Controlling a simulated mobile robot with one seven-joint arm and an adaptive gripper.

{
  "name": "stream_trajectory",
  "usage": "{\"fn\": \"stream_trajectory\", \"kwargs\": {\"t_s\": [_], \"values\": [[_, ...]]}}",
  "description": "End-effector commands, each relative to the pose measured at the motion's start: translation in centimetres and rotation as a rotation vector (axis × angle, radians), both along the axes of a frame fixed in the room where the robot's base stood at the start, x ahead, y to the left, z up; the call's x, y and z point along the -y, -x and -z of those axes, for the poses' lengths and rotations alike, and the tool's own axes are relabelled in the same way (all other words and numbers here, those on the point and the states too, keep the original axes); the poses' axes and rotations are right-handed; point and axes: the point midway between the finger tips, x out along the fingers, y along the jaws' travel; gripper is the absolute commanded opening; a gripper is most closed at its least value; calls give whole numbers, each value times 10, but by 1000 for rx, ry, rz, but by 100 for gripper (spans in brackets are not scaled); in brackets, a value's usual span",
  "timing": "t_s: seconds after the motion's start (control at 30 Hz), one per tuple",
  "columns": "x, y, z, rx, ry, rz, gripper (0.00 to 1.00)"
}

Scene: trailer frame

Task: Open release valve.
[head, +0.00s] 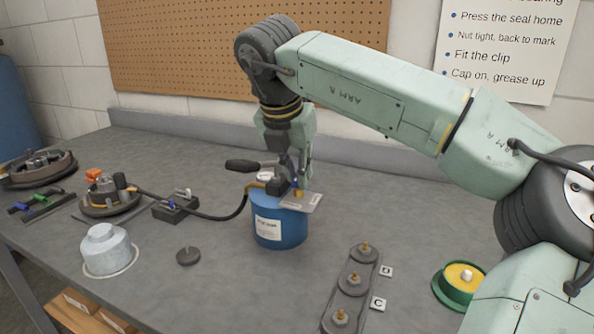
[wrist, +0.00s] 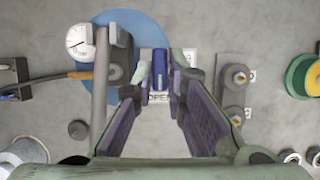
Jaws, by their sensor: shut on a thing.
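A blue pump canister (head: 280,230) with a white label stands upright on the bench. On its top are a dark pump handle (head: 242,166), a gauge (wrist: 79,40) and a plate (head: 316,202); in the wrist view the plate reads "OPEN" (wrist: 158,99). A small blue valve lever (wrist: 160,62) sits between my fingertips, above that lettering. My gripper (head: 298,180) points down over the canister top, and in the wrist view (wrist: 158,75) its fingers are shut on the lever. In the head view the fingers mostly hide the lever.
A black hose (head: 215,215) runs left from the canister to a block (head: 175,207) and hub (head: 108,195). A metal cap (head: 105,247) and dark disc (head: 188,256) lie in front. A stud plate (head: 352,284) and green-rimmed grease tin (head: 460,280) are right.

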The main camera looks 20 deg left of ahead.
Motion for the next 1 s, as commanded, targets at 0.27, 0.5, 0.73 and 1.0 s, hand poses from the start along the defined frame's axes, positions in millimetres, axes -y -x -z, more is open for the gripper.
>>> {"fn": "stream_trajectory", "kwargs": {"t_s": [0.27, 0.5, 0.73, 1.0], "values": [[0, 0, -1, 1, -2, -1, 16], [0, 0, 0, 0, -1, -1, 32], [0, 0, 0, 0, -1, -1, 32], [-2, 9, -22, 1, -4, -4, 32]]}}
